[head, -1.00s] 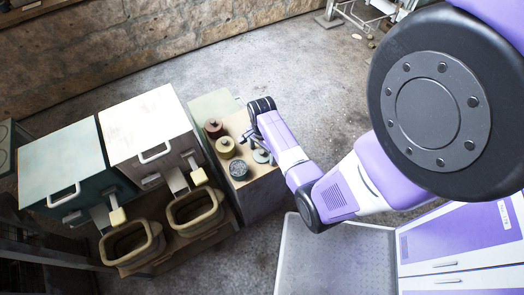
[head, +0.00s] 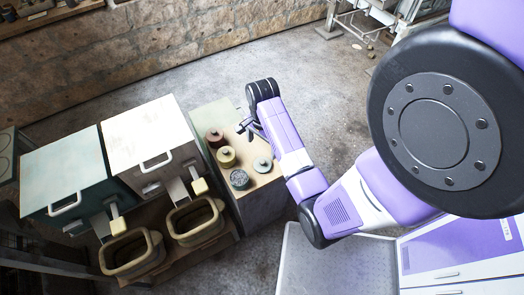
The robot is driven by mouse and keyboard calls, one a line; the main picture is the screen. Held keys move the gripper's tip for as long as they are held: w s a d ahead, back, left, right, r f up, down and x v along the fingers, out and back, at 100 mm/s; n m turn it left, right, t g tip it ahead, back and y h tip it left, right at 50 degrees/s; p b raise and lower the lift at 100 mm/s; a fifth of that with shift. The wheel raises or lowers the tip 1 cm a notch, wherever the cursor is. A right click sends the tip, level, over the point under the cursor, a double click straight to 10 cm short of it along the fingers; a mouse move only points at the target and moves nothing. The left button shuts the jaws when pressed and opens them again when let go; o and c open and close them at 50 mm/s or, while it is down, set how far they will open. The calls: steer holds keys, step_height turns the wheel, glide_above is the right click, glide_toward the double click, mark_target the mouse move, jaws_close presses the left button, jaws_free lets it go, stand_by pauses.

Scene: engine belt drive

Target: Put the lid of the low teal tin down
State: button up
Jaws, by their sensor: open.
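The lid (head: 262,165) of the low teal tin is a pale teal disc with a small knob. It lies on the light wooden board, right of the tin. The low teal tin (head: 240,180) stands open near the board's front edge, with grey bits inside. My gripper (head: 246,128) is open and empty. It is beyond the lid in the picture, clear of it; its height over the board is hard to tell.
Two bins (head: 118,252) (head: 195,222) sit lower left, below boxy machines (head: 65,170) (head: 148,135) with handles. The floor beyond is open.

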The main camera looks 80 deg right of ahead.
steer(key=w+a+n+t+h, duration=0.1)
steer(key=a+n+t+h, duration=0.35)
steer(key=a+n, duration=1.05)
steer(key=s+a+r+n+t+y, duration=0.1)
steer(key=s+a+r+n+t, duration=0.1)
steer(key=a+r, duration=0.3)
steer(key=s+a+r+n+t+y, duration=0.2)
steer(key=a+r+n+t, duration=0.2)
steer(key=r, duration=0.7)
steer(key=s+a+r+n+t+y, duration=0.1)
steer(key=s+a+r+n+t, duration=0.1)
steer(key=a+r, duration=0.5)
steer(key=shift+s+a+r+n+t+y, duration=0.35)
steer(key=shift+r+n+t, duration=0.2)
steer(key=shift+t, duration=0.6)
